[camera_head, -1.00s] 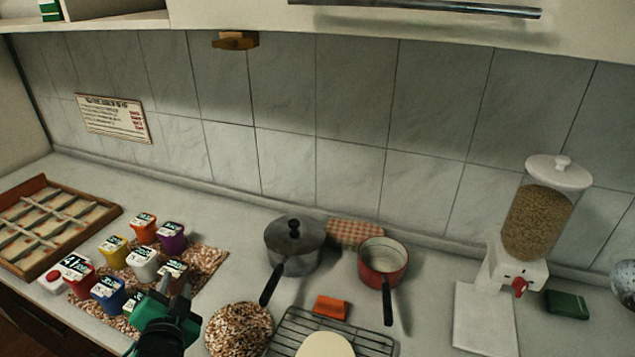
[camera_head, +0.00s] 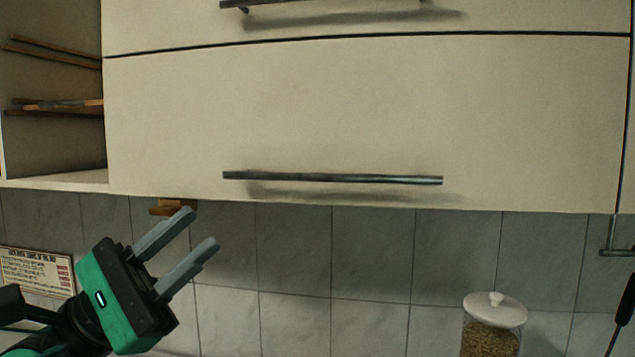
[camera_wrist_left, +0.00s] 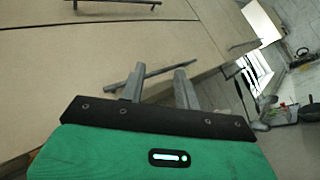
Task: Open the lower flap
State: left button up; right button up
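The lower flap (camera_head: 360,115) is a cream cabinet front, closed, with a dark bar handle (camera_head: 335,179) along its bottom edge. My left gripper (camera_head: 203,228) is open and empty, below and to the left of the handle, in front of the tiled wall. In the left wrist view, the two fingers (camera_wrist_left: 157,80) point toward the lower flap (camera_wrist_left: 95,70), and its handle (camera_wrist_left: 137,80) shows beyond and between them, apart from them. My right gripper is in neither view.
An upper flap (camera_head: 420,18) with its own handle is above. An open shelf (camera_head: 60,180) is at the left. A sign (camera_head: 38,272) hangs on the tiles, and a grain dispenser (camera_head: 494,325) stands at the lower right. The space before the flap looks clear.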

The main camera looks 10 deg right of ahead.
aim_at(324, 179)
pick_arm(q)
jog(key=w+d+r+m+t+y+p, duration=0.1)
jog(key=w+d+m+y+p, duration=0.1)
jog(key=d, duration=0.2)
jog(key=w+d+r+m+t+y+p, duration=0.1)
jog(key=w+d+r+m+y+p, duration=0.1)
jog(key=d, duration=0.3)
jog(key=w+d+r+m+t+y+p, duration=0.1)
jog(key=w+d+r+m+y, duration=0.1)
jog(key=d, duration=0.3)
jog(key=shift+w+d+r+m+y+p, duration=0.25)
jog(key=shift+m+y+p, duration=0.2)
jog(key=shift+m, duration=0.45)
jog(key=shift+w+d+f, duration=0.15)
jog(key=shift+w+d, duration=0.2)
jog(key=shift+d, duration=0.4)
jog(key=shift+c, duration=0.2)
grip_shut()
